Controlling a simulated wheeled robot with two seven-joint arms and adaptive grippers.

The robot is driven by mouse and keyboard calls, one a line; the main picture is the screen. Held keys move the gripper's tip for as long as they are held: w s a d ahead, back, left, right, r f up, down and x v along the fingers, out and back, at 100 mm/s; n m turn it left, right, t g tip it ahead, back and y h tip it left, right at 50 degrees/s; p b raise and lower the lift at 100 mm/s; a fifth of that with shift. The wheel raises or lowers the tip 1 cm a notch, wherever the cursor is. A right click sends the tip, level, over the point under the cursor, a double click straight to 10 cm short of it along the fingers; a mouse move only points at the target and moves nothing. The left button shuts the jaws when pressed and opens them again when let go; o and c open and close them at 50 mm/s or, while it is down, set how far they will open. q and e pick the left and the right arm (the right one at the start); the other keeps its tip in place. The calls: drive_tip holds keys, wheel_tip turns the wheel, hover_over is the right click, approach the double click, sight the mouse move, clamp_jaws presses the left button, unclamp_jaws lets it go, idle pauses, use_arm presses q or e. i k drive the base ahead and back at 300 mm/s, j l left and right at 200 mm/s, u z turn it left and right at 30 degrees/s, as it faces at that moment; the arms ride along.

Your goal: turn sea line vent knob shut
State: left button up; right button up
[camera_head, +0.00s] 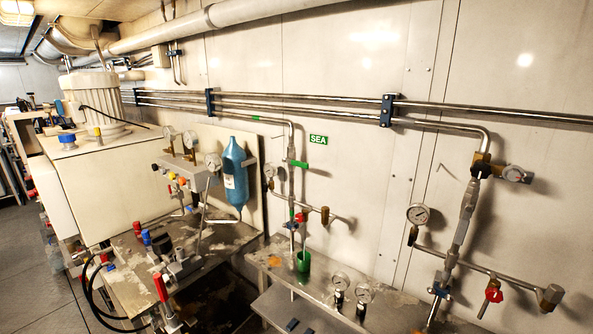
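A green SEA sign (318,139) is on the white wall. Just left of it, a metal pipe (291,145) with green bands runs down from the wall pipes. A gauge (269,171) sits on its left side. Low on this line is a small red knob (300,217), above a green cup (303,261) on the bench. I cannot tell from this view whether the knob is open or shut, or whether it is the vent knob. A side branch ends in a brass fitting (325,215). Neither of my grippers is in view.
A blue bottle (234,176) hangs left of the line. A metal bench (275,262) carries gauges (340,281) below it. A second line at right has a gauge (418,214) and red knob (493,295). A cluttered bench (130,285) stands left; floor shows at far left.

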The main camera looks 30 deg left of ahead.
sight(299, 217)
drive_tip(key=u, duration=1.2)
